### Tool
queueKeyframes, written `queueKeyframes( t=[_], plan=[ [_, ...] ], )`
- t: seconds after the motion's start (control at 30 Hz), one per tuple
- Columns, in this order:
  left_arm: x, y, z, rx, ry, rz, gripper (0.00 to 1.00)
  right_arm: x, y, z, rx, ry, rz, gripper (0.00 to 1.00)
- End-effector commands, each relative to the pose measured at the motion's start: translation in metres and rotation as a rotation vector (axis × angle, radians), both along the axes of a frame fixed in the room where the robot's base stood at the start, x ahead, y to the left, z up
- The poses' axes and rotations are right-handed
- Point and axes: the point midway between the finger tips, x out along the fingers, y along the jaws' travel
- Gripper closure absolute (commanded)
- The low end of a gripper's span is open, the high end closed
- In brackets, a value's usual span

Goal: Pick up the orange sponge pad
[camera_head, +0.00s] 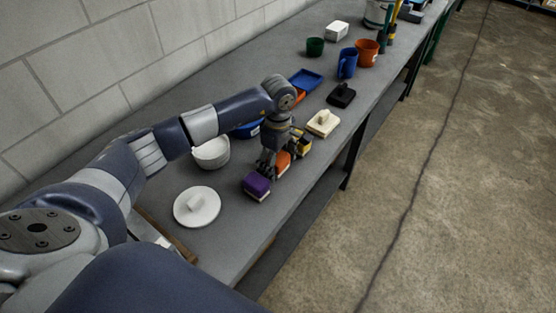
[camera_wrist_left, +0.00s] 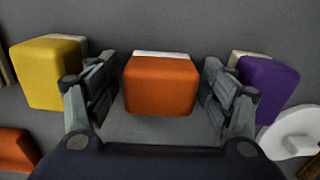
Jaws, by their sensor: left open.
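The orange sponge pad (camera_head: 282,162) has a pale underside layer and rests on the grey bench between a purple sponge (camera_head: 257,186) and a yellow sponge (camera_head: 304,144). My left gripper (camera_head: 270,168) is low over the bench at the orange pad and partly covers it in the head view. In the left wrist view the orange sponge pad (camera_wrist_left: 161,84) sits between the two spread fingers of my left gripper (camera_wrist_left: 160,95), with a visible gap on each side. The gripper is open and holds nothing. My right gripper is not in view.
The purple sponge (camera_wrist_left: 266,82) and yellow sponge (camera_wrist_left: 50,72) stand close outside the fingers. A white lid (camera_head: 197,207), a white bowl (camera_head: 211,153), a cream block with a handle (camera_head: 323,123) and a black one (camera_head: 341,95) are nearby. The bench's front edge is close.

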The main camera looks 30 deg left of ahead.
Motion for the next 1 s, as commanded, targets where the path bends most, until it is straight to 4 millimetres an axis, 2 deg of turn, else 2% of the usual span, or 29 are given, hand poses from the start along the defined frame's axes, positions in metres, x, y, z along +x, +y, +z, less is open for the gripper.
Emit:
queueKeyframes(
  t=[0.17,0.37,0.47,0.5,0.77,0.87,1.0],
  plan=[
    [0.0,0.0,0.0,0.0,-0.001,0.0,0.27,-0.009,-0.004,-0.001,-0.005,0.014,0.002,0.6],
    [0.0,0.0,0.0,-0.001,-0.001,0.0,0.73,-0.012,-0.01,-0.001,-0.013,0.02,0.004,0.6],
    [0.0,0.0,0.0,-0.001,0.0,0.0,0.74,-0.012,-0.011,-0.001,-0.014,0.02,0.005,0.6],
    [0.0,0.0,0.0,-0.001,-0.001,0.001,0.77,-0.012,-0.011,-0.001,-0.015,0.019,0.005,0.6],
    [0.001,0.0,0.006,-0.002,-0.004,0.001,0.78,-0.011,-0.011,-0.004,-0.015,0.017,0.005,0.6],
    [0.002,0.001,0.019,0.0,-0.006,0.001,0.78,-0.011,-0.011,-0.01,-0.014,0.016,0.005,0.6],
    [0.002,0.0,0.048,0.0,-0.008,0.0,0.78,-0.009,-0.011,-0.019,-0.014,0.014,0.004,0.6]
  ],
)
